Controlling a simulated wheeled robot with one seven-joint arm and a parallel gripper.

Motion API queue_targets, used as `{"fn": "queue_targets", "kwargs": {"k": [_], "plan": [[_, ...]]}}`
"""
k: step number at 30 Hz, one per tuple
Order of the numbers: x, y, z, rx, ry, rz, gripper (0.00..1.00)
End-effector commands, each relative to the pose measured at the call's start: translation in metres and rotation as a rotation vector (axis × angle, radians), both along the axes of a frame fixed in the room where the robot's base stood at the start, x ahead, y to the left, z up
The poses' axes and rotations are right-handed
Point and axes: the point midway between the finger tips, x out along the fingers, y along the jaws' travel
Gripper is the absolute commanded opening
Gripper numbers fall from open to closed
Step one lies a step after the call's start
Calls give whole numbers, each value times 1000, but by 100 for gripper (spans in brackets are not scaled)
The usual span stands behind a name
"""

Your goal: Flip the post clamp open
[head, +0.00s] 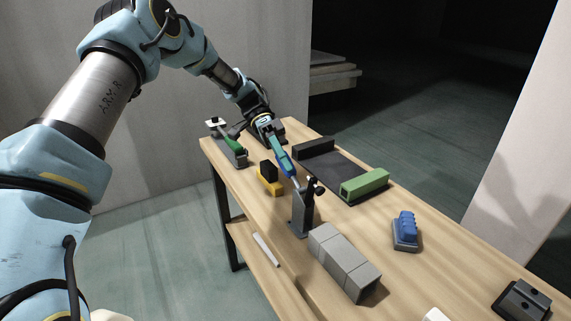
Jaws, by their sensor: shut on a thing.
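The post clamp (302,216) is a dark grey upright post with a foot, standing near the table's front edge. A lever with a blue handle (284,160) slants from its top up and left to my gripper. My gripper (270,134) is shut on the far end of this handle, pointing down. The fingertips are small here, and the exact contact is hard to make out. A black-tipped part (315,186) sits at the clamp's top.
Left is another clamp with a green handle (234,145). A yellow and black block (269,178) is left of the post, grey blocks (342,262) right of it. Behind lies a dark plate (334,170) with a green block (364,184). A blue piece (406,229) stands right.

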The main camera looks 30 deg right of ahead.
Motion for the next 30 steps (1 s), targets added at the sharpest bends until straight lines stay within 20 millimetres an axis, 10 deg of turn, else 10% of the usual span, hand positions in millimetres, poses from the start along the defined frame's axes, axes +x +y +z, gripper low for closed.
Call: {"fn": "queue_targets", "kwargs": {"k": [9,20,30], "plan": [[0,0,-1,0,-2,1,67],[8,-1,2,-1,-2,2,67],[61,-4,29,-3,-3,2,67]]}}
